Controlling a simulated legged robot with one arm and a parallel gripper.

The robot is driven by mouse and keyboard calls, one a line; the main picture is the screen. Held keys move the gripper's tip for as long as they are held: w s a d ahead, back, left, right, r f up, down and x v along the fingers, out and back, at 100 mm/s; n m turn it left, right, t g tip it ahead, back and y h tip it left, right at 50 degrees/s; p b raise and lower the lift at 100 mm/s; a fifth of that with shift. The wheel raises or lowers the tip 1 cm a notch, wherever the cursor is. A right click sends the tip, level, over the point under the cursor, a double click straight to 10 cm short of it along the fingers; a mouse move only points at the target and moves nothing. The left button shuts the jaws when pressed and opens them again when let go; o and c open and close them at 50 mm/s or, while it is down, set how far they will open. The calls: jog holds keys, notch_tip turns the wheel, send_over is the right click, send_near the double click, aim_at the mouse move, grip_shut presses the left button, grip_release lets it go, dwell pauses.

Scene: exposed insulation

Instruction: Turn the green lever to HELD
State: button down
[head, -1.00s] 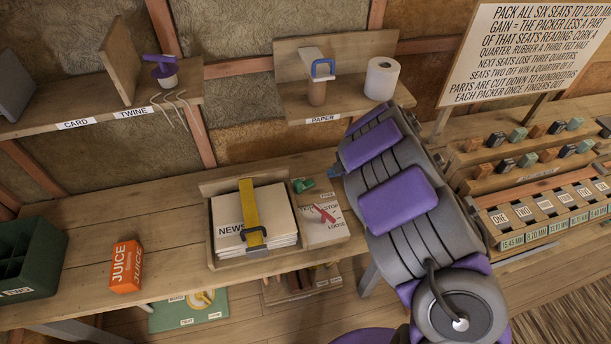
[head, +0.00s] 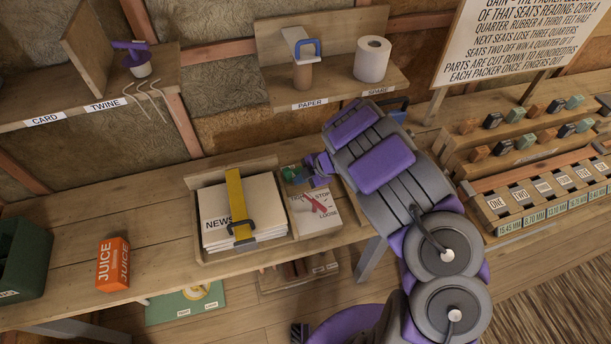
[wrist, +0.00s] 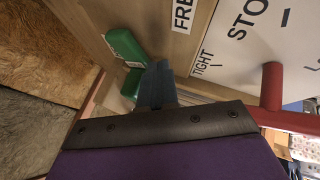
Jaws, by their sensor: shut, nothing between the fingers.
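The green lever (head: 291,172) sits at the back of the small wooden box right of the newspaper stack. In the wrist view the green lever (wrist: 124,47) is near the upper left, and a lower green part is partly covered by my fingers. A label reading FREE lies to its right; I see no HELD label. My gripper (head: 316,170) is shut and empty, just right of the lever in the head view. In the wrist view my gripper's fingertips (wrist: 158,70) lie right beside the green part; I cannot tell if they touch.
Newspapers (head: 268,215) under a yellow strap (head: 236,200) fill the tray to the left. An orange juice carton (head: 113,263) stands on the bench further left.

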jog(key=shift+a+f, duration=0.15)
jog(key=shift+a, duration=0.45)
jog(key=shift+w+a+p, duration=0.1)
jog(key=shift+a+p, duration=0.2)
jog(key=shift+p, duration=0.15)
jog(key=shift+w+a+m+t+p, duration=0.15)
jog(key=shift+m+t+p, duration=0.15)
jog(key=shift+m+p, duration=0.2)
jog(key=shift+w+p, duration=0.2)
jog(key=shift+p, duration=0.4)
jog(key=shift+w, duration=0.1)
jog(key=shift+w+d, duration=0.1)
jog(key=shift+d, duration=0.1)
jog(key=shift+d, duration=0.2)
